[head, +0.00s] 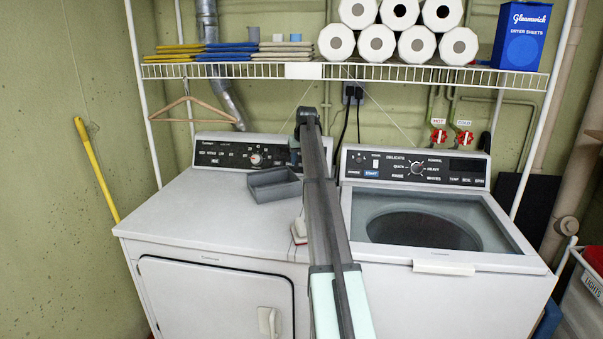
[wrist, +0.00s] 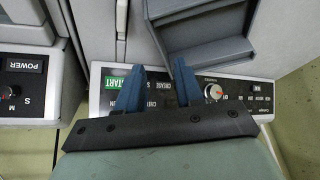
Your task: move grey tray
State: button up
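The grey tray (head: 273,185) is a shallow, open rectangular box. It sits on the white top of the left machine (head: 205,215), towards the back and just left of my arm in the head view. In the wrist view the tray (wrist: 208,30) is at the top, right of centre, and partly cut off by the frame. My gripper (wrist: 159,65) has two blue fingers spread apart with nothing between them. The right finger's tip appears close to the tray's near edge; I cannot tell whether they touch. In the head view my arm mostly hides the gripper.
The left machine's control panel (head: 247,155) stands behind the tray. The right machine (head: 440,225) has a round opening under a clear lid. A wire shelf (head: 225,71) above holds paper rolls (head: 376,43), folded cloths and a blue box (head: 521,38). The left machine's top is clear left of the tray.

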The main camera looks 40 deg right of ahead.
aim_at(293, 177)
jog(key=w, duration=0.1)
jog(key=w+d+r+n, duration=0.1)
jog(key=w, duration=0.1)
jog(key=shift+d, duration=0.15)
jog(key=shift+s, duration=0.1)
jog(key=shift+f, duration=0.1)
jog(key=x, duration=1.3)
jog(key=shift+f, duration=0.3)
jog(key=shift+c, duration=0.2)
grip_shut()
